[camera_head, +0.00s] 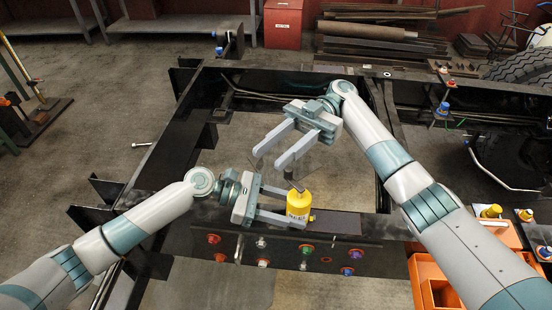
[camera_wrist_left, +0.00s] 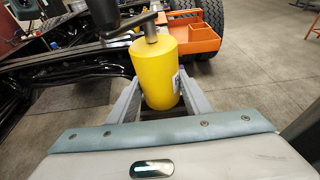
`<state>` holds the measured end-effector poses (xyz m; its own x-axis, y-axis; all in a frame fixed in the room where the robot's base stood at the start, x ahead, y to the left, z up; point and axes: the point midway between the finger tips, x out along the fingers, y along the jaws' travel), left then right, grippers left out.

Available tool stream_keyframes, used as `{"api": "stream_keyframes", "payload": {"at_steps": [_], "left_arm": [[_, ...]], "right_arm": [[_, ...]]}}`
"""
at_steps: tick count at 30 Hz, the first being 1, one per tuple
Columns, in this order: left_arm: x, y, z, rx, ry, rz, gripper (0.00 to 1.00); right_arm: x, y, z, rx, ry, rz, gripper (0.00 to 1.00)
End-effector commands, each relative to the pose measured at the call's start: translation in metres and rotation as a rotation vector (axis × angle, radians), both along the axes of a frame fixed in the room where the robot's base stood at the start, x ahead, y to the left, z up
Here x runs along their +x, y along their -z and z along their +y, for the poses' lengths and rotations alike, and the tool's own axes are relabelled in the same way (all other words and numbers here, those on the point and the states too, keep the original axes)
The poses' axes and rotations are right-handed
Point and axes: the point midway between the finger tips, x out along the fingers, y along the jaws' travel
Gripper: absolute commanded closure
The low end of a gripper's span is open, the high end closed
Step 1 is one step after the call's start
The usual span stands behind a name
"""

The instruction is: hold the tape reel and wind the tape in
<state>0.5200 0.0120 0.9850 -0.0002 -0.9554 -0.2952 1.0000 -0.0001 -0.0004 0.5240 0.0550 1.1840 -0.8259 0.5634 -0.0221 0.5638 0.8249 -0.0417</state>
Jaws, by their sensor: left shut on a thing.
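The tape reel (camera_head: 299,205) is a yellow upright cylinder with a pale label, above the dark chassis beam. My left gripper (camera_head: 296,207) has its fingers on either side of it and is shut on it. In the left wrist view the reel (camera_wrist_left: 158,75) stands between the two grey fingers, with a grey crank arm (camera_wrist_left: 132,24) and dark knob (camera_wrist_left: 103,12) on top. My right gripper (camera_head: 268,161) is above and left of the reel, fingers apart, near the crank. I see nothing clearly between its fingers. The tape itself is not clearly visible.
The dark chassis frame (camera_head: 334,240) carries several coloured bolts along its near face. Orange trays (camera_head: 430,275) sit at the lower right. A tyre (camera_head: 525,66) lies at the right. A red bin (camera_head: 283,25) and metal stock (camera_head: 372,32) are at the back.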

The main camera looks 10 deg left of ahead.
Motion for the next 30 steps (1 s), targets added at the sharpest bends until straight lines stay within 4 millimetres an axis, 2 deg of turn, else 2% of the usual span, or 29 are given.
{"api": "stream_keyframes", "payload": {"at_steps": [8, 14, 18, 21, 26, 30], "left_arm": [[0.0, 0.0, 0.0, 0.0, 0.0, 0.0, 0.68], [0.0, 0.0, 0.0, 0.0, 0.0, 0.0, 0.68], [0.0, 0.0, 0.0, 0.0, 0.0, 0.0, 0.68], [0.0, 0.0, 0.0, 0.0, 0.0, 0.0, 0.68], [0.0, 0.0, 0.0, 0.0, 0.0, 0.0, 0.68], [0.0, 0.0, 0.0, 0.0, 0.0, 0.0, 0.68]], "right_arm": [[0.032, 0.042, 0.014, -0.152, 0.313, 0.007, 0.65], [0.078, 0.08, 0.011, -0.255, 0.644, 0.007, 0.65], [0.087, 0.109, 0.0, -0.277, 0.841, 0.0, 0.65], [0.094, 0.122, -0.012, -0.272, 0.983, -0.008, 0.65], [0.1, 0.131, -0.037, -0.234, 1.195, -0.029, 0.65], [0.097, 0.126, -0.063, -0.162, 1.361, -0.05, 0.65]]}}
